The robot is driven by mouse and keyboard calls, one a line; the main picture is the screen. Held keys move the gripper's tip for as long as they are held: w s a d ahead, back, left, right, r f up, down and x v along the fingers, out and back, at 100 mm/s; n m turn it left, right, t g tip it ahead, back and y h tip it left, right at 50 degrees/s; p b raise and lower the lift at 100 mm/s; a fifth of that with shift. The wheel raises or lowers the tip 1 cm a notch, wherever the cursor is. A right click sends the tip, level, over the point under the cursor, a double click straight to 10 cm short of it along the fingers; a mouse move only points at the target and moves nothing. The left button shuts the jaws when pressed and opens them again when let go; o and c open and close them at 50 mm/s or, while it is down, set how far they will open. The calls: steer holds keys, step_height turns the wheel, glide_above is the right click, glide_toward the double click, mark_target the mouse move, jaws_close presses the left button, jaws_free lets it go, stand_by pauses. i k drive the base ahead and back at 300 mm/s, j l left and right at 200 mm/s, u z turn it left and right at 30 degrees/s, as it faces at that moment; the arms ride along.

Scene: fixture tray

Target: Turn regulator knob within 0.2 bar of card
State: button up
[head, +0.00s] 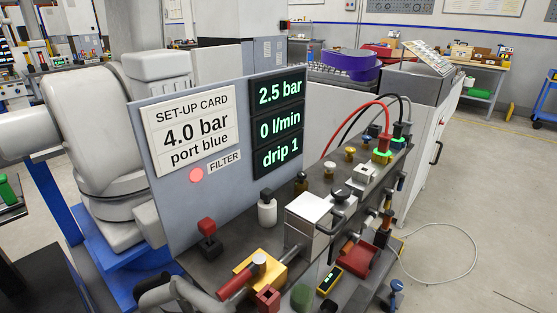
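The set-up card (192,130) on the grey upright panel reads 4.0 bar, port blue. The top display (279,92) beside it reads 2.5 bar; the displays below read 0 l/min and drip 1. Several knob-like parts stand on the dark bench, and I cannot tell which is the regulator knob: a red knob on a black base (207,228), a black handle (337,192) by a silver block, and a red-orange cylinder (245,272) at a yellow block. Dark grey rounded parts (178,293) at the bottom edge may be my gripper. They are cut off and their fingertips are unclear.
A pink-red round light (196,175) sits by the FILTER label. A white bottle (267,209) stands before the panel. Red and black hoses (352,118) arch at the bench's far end. A pale cable (465,272) loops on the floor at right.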

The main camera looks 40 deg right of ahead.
mark_target(341, 193)
steer(key=l+z, duration=0.4)
steer(key=i+l+z, duration=0.1)
steer(key=l+z, duration=0.2)
steer(key=z, duration=0.15)
steer(key=i+l+z, duration=0.15)
steer(key=l+z, duration=0.25)
steer(key=j, duration=0.1)
